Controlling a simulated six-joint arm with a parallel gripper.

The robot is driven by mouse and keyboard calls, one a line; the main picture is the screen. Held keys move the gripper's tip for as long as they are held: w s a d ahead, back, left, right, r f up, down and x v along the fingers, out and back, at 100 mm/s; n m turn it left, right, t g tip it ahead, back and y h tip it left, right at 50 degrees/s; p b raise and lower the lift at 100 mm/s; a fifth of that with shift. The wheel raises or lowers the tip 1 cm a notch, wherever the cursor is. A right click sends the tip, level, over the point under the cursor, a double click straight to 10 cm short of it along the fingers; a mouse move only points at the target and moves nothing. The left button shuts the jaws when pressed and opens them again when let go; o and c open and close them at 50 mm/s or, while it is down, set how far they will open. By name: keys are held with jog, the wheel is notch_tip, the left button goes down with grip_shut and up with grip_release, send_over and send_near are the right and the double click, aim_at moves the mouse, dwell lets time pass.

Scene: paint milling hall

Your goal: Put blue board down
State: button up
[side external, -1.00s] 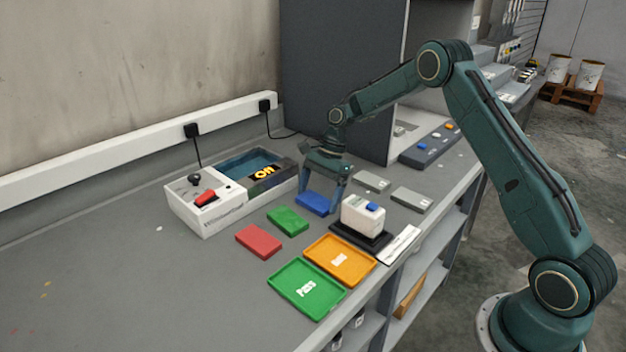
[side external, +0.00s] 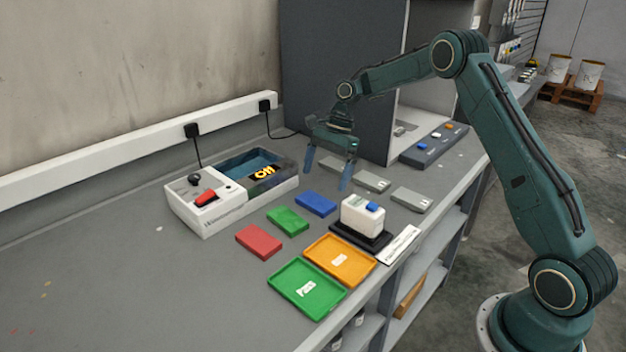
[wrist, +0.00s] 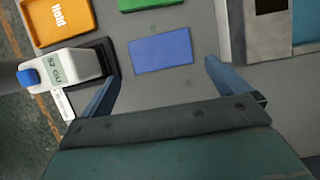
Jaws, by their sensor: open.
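The blue board (side external: 316,204) lies flat on the grey bench, beside the green board (side external: 288,221). In the wrist view the blue board (wrist: 160,52) lies ahead of my fingertips, between their lines. My gripper (side external: 327,181) is open and empty, above the bench and behind the blue board. Both fingers show apart in the wrist view (wrist: 160,76), with nothing between them.
The white tester box (side external: 205,212) stands left of the boards. A white device (side external: 360,218) on a black base stands to the right, near the orange tray (side external: 322,267) and green tray (side external: 290,304). Several grey boards (side external: 411,200) lie behind. The left bench is clear.

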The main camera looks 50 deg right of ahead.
jog(key=v, duration=0.7)
jog(key=shift+r, duration=0.2)
jog(key=shift+d, duration=0.15)
dwell(0.5)
jog(key=s+a+r+n+t+h, duration=0.25)
jog(key=s+a+r+n, duration=0.65)
jog(key=s+a+r, duration=0.45)
jog(key=s+d+f+n+t+h, duration=0.1)
jog(key=s+n, duration=0.8)
jog(key=s, duration=1.2)
notch_tip(320, 180, down, 2)
jog(key=shift+s+f+t+h, duration=0.15)
jog(key=shift+t+h, duration=0.3)
jog(key=shift+t, duration=0.6)
